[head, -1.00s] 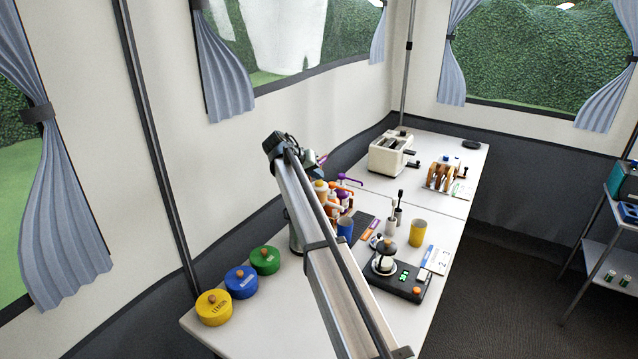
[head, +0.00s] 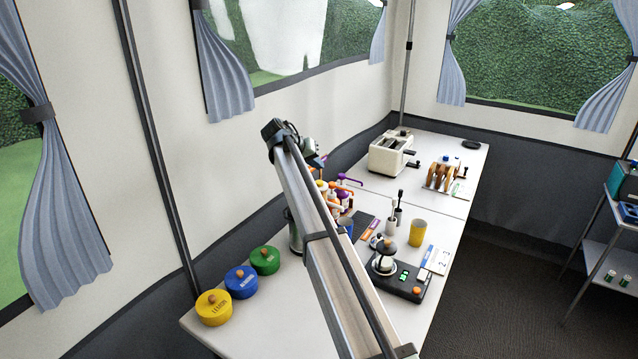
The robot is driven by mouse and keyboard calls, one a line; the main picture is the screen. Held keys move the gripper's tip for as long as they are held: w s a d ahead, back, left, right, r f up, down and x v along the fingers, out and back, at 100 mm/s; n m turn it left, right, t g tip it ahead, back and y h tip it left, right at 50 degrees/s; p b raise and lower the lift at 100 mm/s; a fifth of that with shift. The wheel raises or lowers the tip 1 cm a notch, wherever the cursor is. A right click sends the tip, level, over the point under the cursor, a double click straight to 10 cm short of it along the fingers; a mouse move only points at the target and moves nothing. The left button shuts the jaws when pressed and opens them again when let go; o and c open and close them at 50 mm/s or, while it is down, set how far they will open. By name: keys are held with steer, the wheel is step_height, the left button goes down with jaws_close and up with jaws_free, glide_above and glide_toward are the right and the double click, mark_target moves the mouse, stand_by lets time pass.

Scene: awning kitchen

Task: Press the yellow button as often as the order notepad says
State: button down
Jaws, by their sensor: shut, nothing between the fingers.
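My gripper (head: 318,162) is at the end of my arm, above the cluster of pump bottles, partly behind my arm; it is shut and empty, with its fingertips hard to make out. The pump bottles (head: 343,193) have orange and purple tops. A small yellow-orange top (head: 321,186) shows beside my arm, but I cannot tell whether it is the yellow button. A white notepad-like card (head: 440,256) with a blue and orange edge lies at the table's right edge. Its dark marks are too small to read surely.
A black scale-like device (head: 402,290) with an orange knob stands in front of the card. A yellow cup (head: 417,231) is behind it. Yellow, blue and green lidded tins (head: 213,308) stand at the left. A toaster (head: 388,155) is at the back.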

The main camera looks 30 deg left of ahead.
mark_target(319, 183)
steer(key=shift+r, duration=1.05)
stand_by(1.7)
step_height(319, 183, up, 4)
steer(key=shift+f, duration=0.1)
steer(key=shift+f, duration=0.2)
stand_by(0.3)
steer(key=shift+f, duration=4.2)
steer(key=shift+f, duration=0.15)
steer(key=shift+f, duration=0.3)
